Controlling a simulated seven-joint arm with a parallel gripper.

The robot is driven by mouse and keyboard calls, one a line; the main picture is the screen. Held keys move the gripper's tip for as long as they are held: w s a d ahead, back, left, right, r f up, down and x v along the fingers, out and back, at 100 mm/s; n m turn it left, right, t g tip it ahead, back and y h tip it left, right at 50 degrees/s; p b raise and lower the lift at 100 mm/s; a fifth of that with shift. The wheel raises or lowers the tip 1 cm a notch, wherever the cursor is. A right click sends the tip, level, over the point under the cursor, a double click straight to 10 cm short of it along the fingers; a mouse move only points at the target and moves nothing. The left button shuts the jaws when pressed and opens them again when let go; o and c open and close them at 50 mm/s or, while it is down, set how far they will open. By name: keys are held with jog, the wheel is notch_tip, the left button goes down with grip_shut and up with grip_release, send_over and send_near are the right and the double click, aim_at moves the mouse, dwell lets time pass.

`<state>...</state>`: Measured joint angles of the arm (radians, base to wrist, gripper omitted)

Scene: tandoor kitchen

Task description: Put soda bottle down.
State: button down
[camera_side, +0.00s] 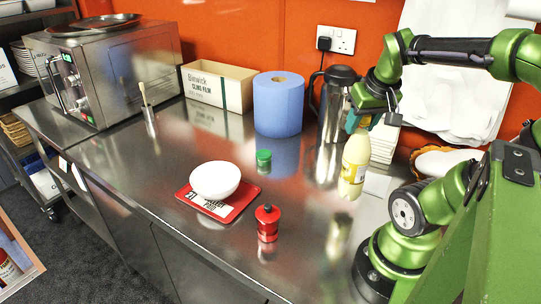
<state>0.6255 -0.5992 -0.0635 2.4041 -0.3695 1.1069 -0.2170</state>
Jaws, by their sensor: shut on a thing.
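The soda bottle (354,166) is pale yellow with a label and hangs close to upright at the right of the steel counter. My gripper (362,124) is above it and shut on its upper part. The fingertips partly hide the bottle's neck and cap. The bottle's base appears to be above the counter, with a reflection below it, but the exact gap is hard to judge.
A red grinder (267,223), green-lidded jar (264,162), blue paper roll (278,104) and metal jug (333,104) stand nearby. The counter (310,215) is clear at front centre.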

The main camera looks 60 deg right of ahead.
jog(key=shift+w+d+r+m, duration=0.1)
jog(key=shift+w+d+m, duration=0.1)
jog(key=shift+d, duration=0.4)
jog(key=shift+w+d+r+m, duration=0.1)
jog(key=shift+w+d, duration=0.05)
jog(key=shift+d, duration=0.4)
jog(key=w+d+f, duration=0.4)
jog(key=w+d, duration=0.8)
jog(key=shift+f, duration=0.2)
jog(key=shift+d, duration=0.1)
jog(key=shift+f, duration=0.2)
jog(key=c, duration=0.7)
grip_release()
